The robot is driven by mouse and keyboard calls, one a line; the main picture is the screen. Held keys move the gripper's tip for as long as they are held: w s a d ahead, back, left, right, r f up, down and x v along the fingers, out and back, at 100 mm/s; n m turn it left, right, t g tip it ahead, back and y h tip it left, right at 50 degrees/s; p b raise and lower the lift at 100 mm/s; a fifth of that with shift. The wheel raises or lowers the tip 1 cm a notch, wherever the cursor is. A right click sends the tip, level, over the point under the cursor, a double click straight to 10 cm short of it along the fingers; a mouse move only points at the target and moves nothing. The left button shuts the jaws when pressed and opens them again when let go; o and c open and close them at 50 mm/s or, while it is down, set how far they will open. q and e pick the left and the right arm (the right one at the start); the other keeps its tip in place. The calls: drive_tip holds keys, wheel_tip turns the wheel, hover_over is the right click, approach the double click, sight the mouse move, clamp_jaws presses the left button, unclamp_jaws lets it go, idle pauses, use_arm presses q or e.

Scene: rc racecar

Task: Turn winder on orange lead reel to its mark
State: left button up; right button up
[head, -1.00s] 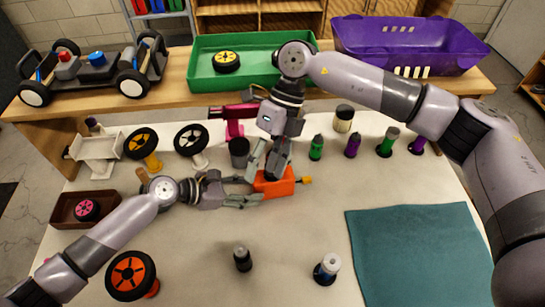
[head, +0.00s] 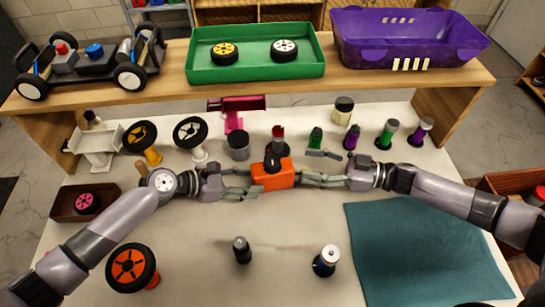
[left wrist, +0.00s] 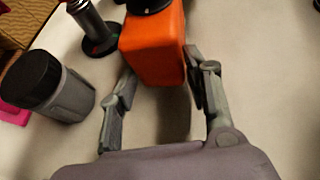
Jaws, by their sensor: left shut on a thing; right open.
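The orange lead reel (head: 273,178) stands upright on the white table, with a black top. It also shows in the left wrist view (left wrist: 155,50). My left gripper (head: 252,182) is shut on the reel's left side; in the left wrist view its fingers (left wrist: 160,95) reach either side of the orange body. My right gripper (head: 306,179) is open at the reel's right side, its fingers level with the body. The yellow winder is hidden by the right gripper's fingers, and no mark can be made out.
A dark grey jar (head: 238,147) and a red-topped stand (head: 278,138) are close behind the reel. Several bottles line the back right, including a green one (head: 316,139). A black bottle (head: 242,250) and a white-topped one (head: 326,261) stand in front. A teal mat (head: 425,250) lies right.

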sight(272, 159)
drive_tip(key=x, duration=1)
drive_tip(key=shift+a, duration=0.2)
drive_tip(key=shift+c, duration=0.6)
drive_tip(key=shift+s, duration=0.1)
drive_tip(key=c, duration=1.1)
